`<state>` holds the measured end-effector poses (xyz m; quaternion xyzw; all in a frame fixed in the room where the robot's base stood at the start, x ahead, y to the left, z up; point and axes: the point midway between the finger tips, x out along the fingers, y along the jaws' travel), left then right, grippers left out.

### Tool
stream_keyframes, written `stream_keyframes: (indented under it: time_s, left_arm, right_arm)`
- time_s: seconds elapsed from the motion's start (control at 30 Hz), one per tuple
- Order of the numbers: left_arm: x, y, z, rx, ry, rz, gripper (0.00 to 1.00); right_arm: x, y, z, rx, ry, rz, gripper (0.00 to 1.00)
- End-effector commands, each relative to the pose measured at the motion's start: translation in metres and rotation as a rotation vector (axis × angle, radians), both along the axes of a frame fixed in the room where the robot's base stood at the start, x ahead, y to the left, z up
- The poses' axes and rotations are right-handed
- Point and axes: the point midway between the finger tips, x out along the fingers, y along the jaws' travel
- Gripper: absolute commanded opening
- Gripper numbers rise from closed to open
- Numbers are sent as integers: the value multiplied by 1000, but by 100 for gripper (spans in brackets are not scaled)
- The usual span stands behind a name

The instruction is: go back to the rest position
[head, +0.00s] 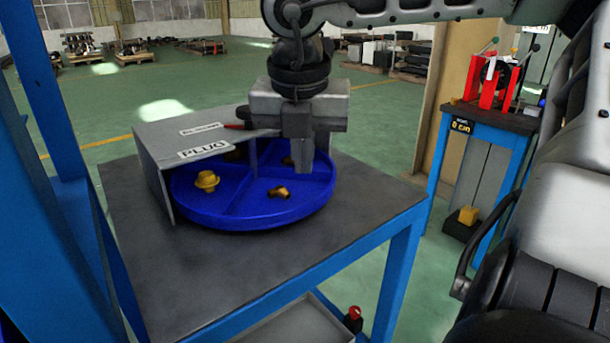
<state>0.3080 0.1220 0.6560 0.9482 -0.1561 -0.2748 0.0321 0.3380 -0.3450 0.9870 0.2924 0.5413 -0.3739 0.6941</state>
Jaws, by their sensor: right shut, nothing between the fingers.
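My right gripper (304,168) is shut and empty, pointing down above the right part of a blue round divided tray (250,222). A yellow flanged part (206,180) stands in the tray's left compartment. A small brass fitting (279,192) lies in the front compartment. Another small brass piece (288,161) shows partly behind the gripper. A grey cover (160,175) labelled PLUG hides the back left of the tray. My left gripper is not in view.
The tray stands on a grey table (350,205) with blue legs. A blue post (40,200) rises at the left. At the right is a second blue stand (490,130) with a red fixture (492,85). Green floor (390,110) lies open behind.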

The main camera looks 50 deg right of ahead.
Motion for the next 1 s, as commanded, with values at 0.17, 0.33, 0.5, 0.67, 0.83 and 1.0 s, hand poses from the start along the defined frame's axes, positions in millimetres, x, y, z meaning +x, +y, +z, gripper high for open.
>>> stream_keyframes:
  time_s: [0.17, 0.33, 0.5, 0.67, 0.83, 1.0]
  left_arm:
    - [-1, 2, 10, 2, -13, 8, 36]
    - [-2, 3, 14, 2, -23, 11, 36]
    - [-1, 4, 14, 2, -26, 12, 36]
    - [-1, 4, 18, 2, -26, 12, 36]
    - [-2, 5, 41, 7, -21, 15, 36]
    - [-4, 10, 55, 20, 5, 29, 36]
  right_arm:
    - [-4, 7, 34, -3, -2, 0, 0]
    - [-6, 10, 48, -1, 1, 0, 0]
    - [-7, 11, 50, 0, 2, 1, 0]
    - [-7, 11, 53, 0, 2, 1, 0]
    - [-6, 11, 82, 1, 1, 1, 0]
    - [-6, 11, 113, 0, 2, 1, 0]
